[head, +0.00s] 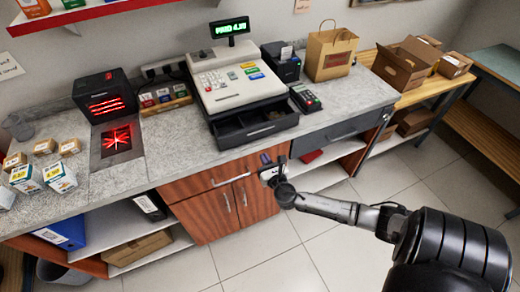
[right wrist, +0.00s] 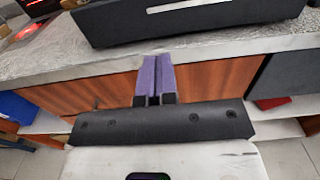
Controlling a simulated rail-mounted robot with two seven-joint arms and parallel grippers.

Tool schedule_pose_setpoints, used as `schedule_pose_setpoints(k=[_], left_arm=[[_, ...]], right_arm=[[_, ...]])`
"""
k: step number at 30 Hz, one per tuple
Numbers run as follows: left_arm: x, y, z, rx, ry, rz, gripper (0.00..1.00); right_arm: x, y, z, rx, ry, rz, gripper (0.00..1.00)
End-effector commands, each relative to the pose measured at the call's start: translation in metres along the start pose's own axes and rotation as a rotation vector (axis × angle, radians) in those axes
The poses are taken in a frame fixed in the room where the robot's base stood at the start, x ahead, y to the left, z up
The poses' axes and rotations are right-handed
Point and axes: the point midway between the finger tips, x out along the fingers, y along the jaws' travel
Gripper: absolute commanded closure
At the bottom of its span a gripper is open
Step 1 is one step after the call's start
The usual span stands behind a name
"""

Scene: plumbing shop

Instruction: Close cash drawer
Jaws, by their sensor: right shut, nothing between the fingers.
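The cash register (head: 235,85) stands on the grey speckled counter, its green display lit. Its black cash drawer (head: 256,126) juts out from under the register body toward the counter's front edge, and looks open. In the right wrist view the dark drawer front (right wrist: 190,18) with its silver handle is at the top, above and beyond the fingers. My right gripper (head: 272,158) is shut and empty, in front of the counter edge and below the drawer, apart from it. Its purple fingertips (right wrist: 155,75) are together in the right wrist view. My left gripper is not in view.
A card terminal (head: 305,98) and a black printer (head: 281,62) stand right of the register. A scanner (head: 105,97) glows red at left, near small boxes (head: 60,176). Wooden cabinet doors (head: 218,208) lie below the counter. The tiled floor in front is clear.

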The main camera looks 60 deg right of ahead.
Motion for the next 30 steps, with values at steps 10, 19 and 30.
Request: schedule_pose_setpoints(k=[10, 19, 30], left_arm=[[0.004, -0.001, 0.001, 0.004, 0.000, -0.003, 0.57], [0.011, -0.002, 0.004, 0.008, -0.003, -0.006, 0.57], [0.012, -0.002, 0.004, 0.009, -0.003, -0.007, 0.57]], right_arm=[[-0.033, 0.006, -0.005, 0.023, 0.002, -0.006, 1.00], [-0.038, 0.031, 0.006, 0.125, -0.002, -0.048, 1.00], [-0.005, 0.038, 0.007, -0.001, -0.002, -0.001, 1.00]])
